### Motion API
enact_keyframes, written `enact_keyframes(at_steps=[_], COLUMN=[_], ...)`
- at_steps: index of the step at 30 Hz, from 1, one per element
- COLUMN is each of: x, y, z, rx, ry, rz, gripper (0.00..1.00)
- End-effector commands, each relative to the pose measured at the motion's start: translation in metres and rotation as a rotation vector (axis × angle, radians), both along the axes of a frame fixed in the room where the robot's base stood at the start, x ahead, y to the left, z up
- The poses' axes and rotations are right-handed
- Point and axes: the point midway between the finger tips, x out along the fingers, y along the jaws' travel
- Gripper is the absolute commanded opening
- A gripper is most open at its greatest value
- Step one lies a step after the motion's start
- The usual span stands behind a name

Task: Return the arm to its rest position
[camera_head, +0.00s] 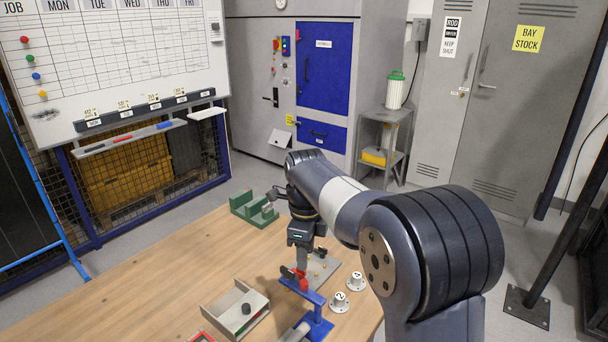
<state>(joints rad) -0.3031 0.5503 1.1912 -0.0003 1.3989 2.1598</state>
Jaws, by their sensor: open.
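My arm reaches from the right of the head view over the wooden table, with its forearm bent down at the wrist. My gripper (304,262) points down over a grey plate (322,272) on the table. It is open, and I see nothing held in it. Its fingertips are small and partly covered by the gripper body, so I cannot tell whether they touch anything. A red-topped blue fixture (317,318) stands just in front of the gripper.
A green bracket (243,207) stands at the table's back edge. Two white numbered knobs (341,302) sit right of the blue fixture. A light tray (223,306) holds a dark cylinder (246,309). The table's left side (130,290) is bare. Cabinets and a small cart (384,116) stand behind.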

Motion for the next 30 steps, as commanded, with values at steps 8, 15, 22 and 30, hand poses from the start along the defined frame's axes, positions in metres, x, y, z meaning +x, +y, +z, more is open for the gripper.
enact_keyframes(at_steps=[8, 15, 22, 30], x=[-0.001, -0.001, -0.001, -0.002], y=[0.0, 0.0, 0.001, 0.001], z=[-0.053, -0.087, -0.093, -0.093], rx=[-0.002, -0.001, 0.0, 0.0], ry=[0.007, 0.003, 0.001, 0.001], rz=[0.001, 0.001, 0.029, 0.033], gripper=[0.4, 0.4, 0.4, 0.4])
